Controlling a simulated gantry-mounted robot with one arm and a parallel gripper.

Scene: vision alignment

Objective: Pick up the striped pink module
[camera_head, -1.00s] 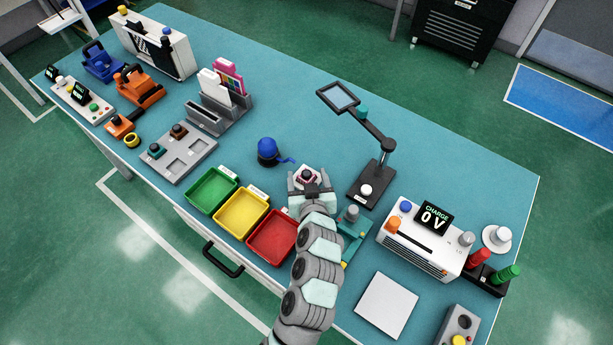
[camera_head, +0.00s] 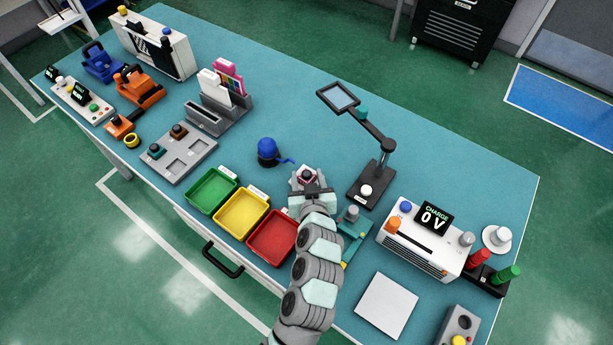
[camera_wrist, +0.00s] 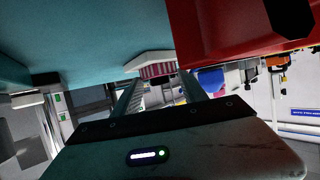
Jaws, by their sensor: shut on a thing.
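The striped pink module (camera_head: 306,175) is a small piece with a pale body and a dark knob on top, on the teal table behind the red bin. In the wrist view its pink-and-white striped side (camera_wrist: 157,71) and pale edge show between the fingertips. My gripper (camera_head: 307,182) is shut on the module from the near side. In the wrist view my gripper (camera_wrist: 158,80) has a finger on each side of it. I cannot tell whether the module is clear of the table.
The red bin (camera_head: 255,252), yellow bin (camera_head: 225,226) and green bin (camera_head: 196,202) stand front left. A blue rounded object (camera_head: 267,149) lies behind left.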

